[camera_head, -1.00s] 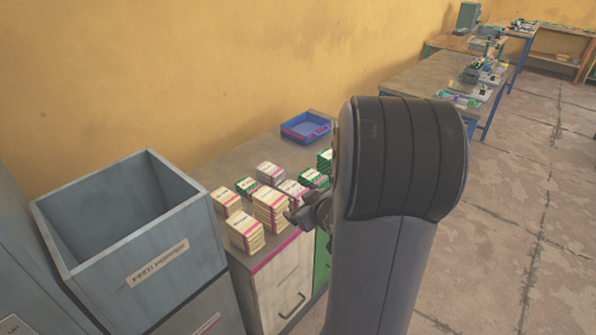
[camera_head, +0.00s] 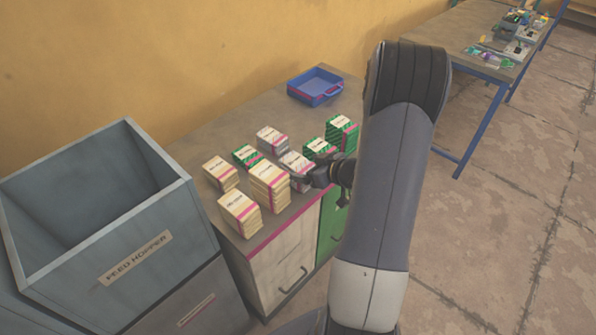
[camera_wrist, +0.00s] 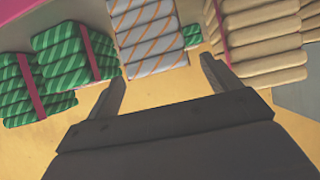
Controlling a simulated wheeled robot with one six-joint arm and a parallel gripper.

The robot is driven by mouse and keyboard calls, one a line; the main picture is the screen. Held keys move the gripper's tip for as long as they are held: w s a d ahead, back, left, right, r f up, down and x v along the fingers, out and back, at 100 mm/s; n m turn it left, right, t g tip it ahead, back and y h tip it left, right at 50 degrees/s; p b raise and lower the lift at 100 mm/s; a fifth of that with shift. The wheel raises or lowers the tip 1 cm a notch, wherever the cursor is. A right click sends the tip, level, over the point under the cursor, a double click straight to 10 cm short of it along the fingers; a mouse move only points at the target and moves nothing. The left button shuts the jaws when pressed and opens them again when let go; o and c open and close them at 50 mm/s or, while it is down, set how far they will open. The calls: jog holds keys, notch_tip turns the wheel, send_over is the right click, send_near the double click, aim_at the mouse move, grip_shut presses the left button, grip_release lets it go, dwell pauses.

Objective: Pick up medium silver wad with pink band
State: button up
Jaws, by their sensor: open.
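Two silver wads stand on the counter in the head view. One silver wad (camera_head: 271,139) is at the back, and another silver wad (camera_head: 297,169) is nearer, right beside my gripper (camera_head: 310,178). Which is the medium one I cannot tell for sure. In the wrist view a silver wad with orange diagonal stripes (camera_wrist: 150,38) lies just ahead, between the lines of my fingers. My gripper (camera_wrist: 163,80) is open and empty, its fingertips close to that wad's edge. Contact is not clear. The pink band on this wad is not clearly visible.
Cream wads (camera_head: 268,183) stand left of the nearer silver wad; one (camera_wrist: 262,40) is close to a finger. Green wads (camera_head: 318,149) stand to its right, also close in the wrist view (camera_wrist: 75,52). A blue tray (camera_head: 315,88) sits behind; a feed hopper (camera_head: 135,258) is left.

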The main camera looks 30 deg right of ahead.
aim_at(302, 165)
jog(key=x, duration=0.4)
jog(key=shift+w+a, duration=0.1)
jog(key=shift+w, duration=0.2)
jog(key=c, duration=1.1)
notch_tip(302, 165, up, 10)
jog(key=shift+p, duration=0.85)
